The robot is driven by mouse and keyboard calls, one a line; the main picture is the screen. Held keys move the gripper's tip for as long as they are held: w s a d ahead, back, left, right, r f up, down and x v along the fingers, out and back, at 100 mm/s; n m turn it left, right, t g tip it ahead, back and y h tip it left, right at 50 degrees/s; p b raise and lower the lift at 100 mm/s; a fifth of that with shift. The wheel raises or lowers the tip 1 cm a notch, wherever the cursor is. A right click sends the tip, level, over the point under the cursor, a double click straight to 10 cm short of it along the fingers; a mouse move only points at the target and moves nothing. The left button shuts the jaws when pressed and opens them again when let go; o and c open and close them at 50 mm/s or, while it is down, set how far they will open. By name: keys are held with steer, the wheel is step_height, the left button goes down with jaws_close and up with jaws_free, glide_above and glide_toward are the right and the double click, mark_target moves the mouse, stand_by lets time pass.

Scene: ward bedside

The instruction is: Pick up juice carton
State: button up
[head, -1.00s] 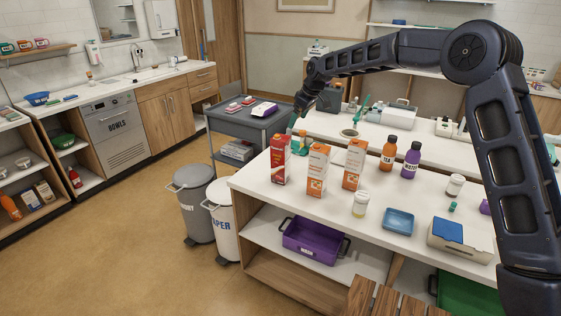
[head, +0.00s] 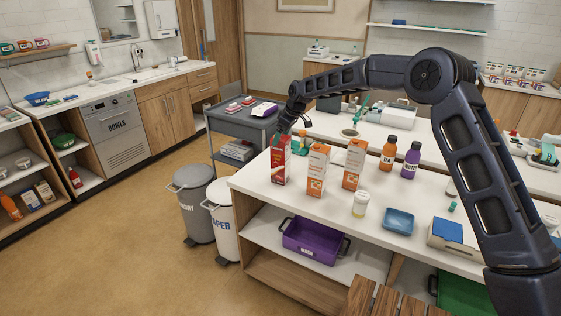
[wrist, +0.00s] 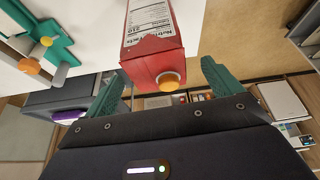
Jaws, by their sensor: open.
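A red carton (head: 281,165) stands upright at the left end of the white counter, and its orange cap and printed panel show in the wrist view (wrist: 154,62). Two orange-and-white cartons stand to its right, one nearer (head: 317,172) and one farther right (head: 354,165). I cannot read which one is labelled juice. My gripper (wrist: 165,82) is open and empty, with its teal fingers on either side of the red carton's top and a gap on each side. In the head view it is at the top of the red carton, partly hidden.
An orange bottle (head: 388,154), a purple bottle (head: 411,161), a white jar (head: 360,204) and a blue tray (head: 398,221) stand to the right on the counter. A grey trolley (head: 238,124) is behind at left. Bins (head: 194,208) stand by the counter's left end.

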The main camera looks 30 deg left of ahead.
mark_target(281, 158)
steer(key=x, duration=0.4)
steer(key=shift+w, duration=0.15)
jaws_close()
steer(key=shift+r, duration=0.1)
